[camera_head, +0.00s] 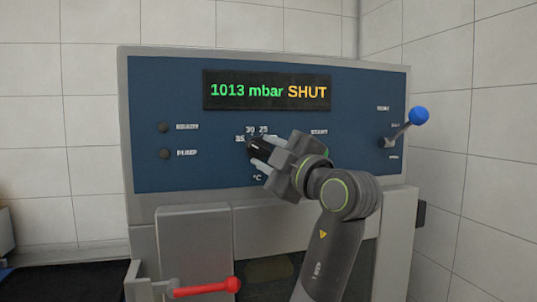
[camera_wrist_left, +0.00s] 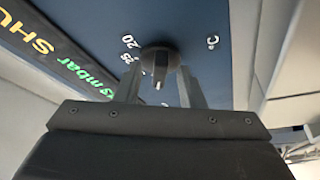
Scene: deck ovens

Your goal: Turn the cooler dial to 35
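The cooler dial (camera_head: 256,144) is a black knob on the blue panel, mostly hidden by my gripper in the head view. Printed numbers 30 and 25 show above it and a °C mark below. In the left wrist view the dial (camera_wrist_left: 160,60) is round with a raised grip bar and a pale mark on the bar. The numbers 20 and 25 show beside it; I cannot tell its exact setting. My left gripper (camera_head: 260,150) is at the dial. Its fingers (camera_wrist_left: 160,88) stand apart on either side of the bar, with gaps visible. My right gripper is not in view.
A display (camera_head: 267,91) above the dial reads 1013 mbar SHUT. A blue-knobbed lever (camera_head: 418,116) stands at the panel's right. Black buttons (camera_head: 164,127) sit at the left. A red handle (camera_head: 207,288) sticks out below the panel.

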